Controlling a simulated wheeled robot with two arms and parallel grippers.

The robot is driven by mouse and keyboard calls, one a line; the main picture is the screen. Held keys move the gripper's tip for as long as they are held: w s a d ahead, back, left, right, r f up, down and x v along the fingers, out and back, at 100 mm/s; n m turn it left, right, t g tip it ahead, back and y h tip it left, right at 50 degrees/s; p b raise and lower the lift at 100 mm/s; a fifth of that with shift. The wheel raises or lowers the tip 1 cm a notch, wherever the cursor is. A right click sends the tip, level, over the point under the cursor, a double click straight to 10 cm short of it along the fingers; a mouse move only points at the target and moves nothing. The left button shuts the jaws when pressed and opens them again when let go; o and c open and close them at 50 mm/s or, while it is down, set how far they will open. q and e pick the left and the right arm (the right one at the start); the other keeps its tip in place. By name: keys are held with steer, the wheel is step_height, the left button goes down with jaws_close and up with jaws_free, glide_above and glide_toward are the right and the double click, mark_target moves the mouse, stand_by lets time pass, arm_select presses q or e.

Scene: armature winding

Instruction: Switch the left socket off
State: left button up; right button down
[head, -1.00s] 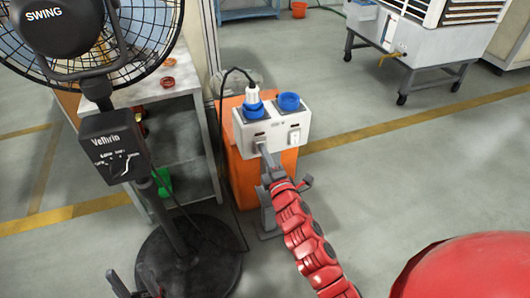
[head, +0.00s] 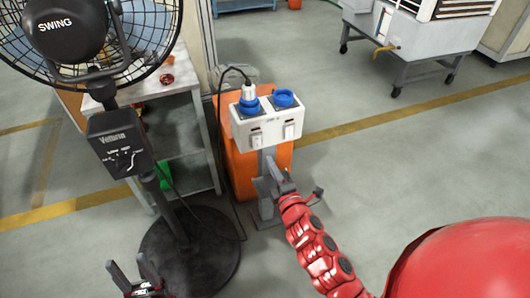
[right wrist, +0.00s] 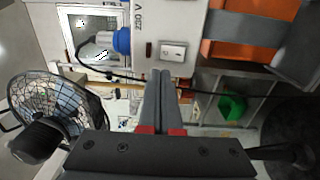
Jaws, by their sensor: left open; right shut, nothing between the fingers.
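The white socket box (head: 265,126) stands on a post in the middle of the head view. Its left blue socket (head: 249,106) holds a white plug (head: 248,92) with a black cable; its right blue socket (head: 284,99) is empty. The left switch (head: 256,138) shows on the front face, and in the right wrist view (right wrist: 173,51). I cannot tell its position surely. My right gripper (head: 270,160) is shut and empty, just below and apart from the left switch; its tips (right wrist: 160,73) also show in the wrist view. My left gripper (head: 134,271) is open, low at the left.
The right switch (head: 288,131) is beside the left one. An orange box (head: 240,165) stands behind the post. A black fan (head: 120,150) on a round base (head: 190,250) and a shelf unit (head: 185,115) stand at the left.

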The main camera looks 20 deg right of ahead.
steer(key=shift+s+r, duration=0.2)
steer(key=shift+s, duration=0.85)
steer(key=shift+s+r, duration=0.2)
steer(key=shift+s, duration=0.85)
